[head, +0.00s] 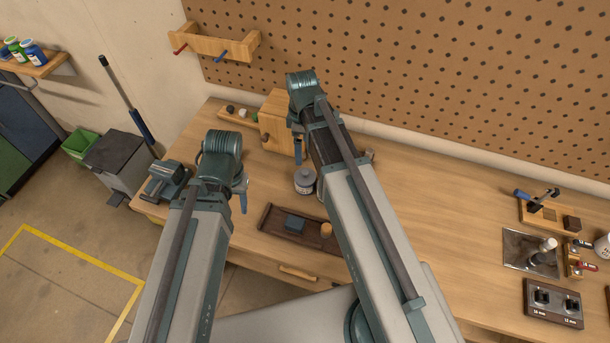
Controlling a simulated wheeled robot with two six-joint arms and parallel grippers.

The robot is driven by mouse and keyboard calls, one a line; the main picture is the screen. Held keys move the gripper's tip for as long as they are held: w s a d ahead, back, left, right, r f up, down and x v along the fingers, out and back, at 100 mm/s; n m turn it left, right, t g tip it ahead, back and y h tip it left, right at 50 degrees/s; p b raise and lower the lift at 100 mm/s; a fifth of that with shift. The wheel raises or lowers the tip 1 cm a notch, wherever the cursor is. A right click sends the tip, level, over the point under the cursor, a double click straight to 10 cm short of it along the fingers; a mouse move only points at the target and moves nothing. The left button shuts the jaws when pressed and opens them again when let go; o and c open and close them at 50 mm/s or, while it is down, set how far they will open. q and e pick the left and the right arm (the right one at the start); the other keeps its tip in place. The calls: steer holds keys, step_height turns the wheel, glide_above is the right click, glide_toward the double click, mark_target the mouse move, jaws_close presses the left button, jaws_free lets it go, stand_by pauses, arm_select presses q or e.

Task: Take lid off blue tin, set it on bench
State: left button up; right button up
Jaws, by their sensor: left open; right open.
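A small round blue-grey tin (305,187) with a pale label stands on the wooden bench (440,215). A darker lid with a small knob (304,174) appears to sit on its top. My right gripper (298,150) is open and points down beyond the tin, in front of a wooden box. My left gripper (243,199) is open and points down to the left of the tin. Both are apart from the tin, and each is partly hidden by its own arm. Nothing shows in either gripper.
A dark wooden tray (267,219) holding a blue-grey block (294,223) and a tan round piece (326,231) lies before the tin. The wooden box (276,122) stands behind. A vise (166,181) sits at the left bench end. Right of my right arm, the middle bench is clear.

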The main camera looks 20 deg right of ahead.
arm_select(q)
step_height(320, 180, down, 8)
steer(key=b, duration=0.7)
steer(key=shift+r, duration=0.15)
arm_select(e)
glide_above(304, 171)
step_height(304, 171, down, 8)
steer(key=shift+a+r, duration=0.15)
arm_select(q)
step_height(304, 171, down, 5)
steer(key=b, duration=0.5)
steer(key=shift+f, duration=0.2)
arm_select(e)
step_height(304, 171, down, 5)
steer(key=shift+f, duration=0.2)
arm_select(q)
steer(key=shift+r, duration=0.1)
arm_select(e)
steer(key=shift+r, duration=0.1)
steer(key=c, duration=1)
arm_select(q)
steer(key=shift+r, duration=0.1)
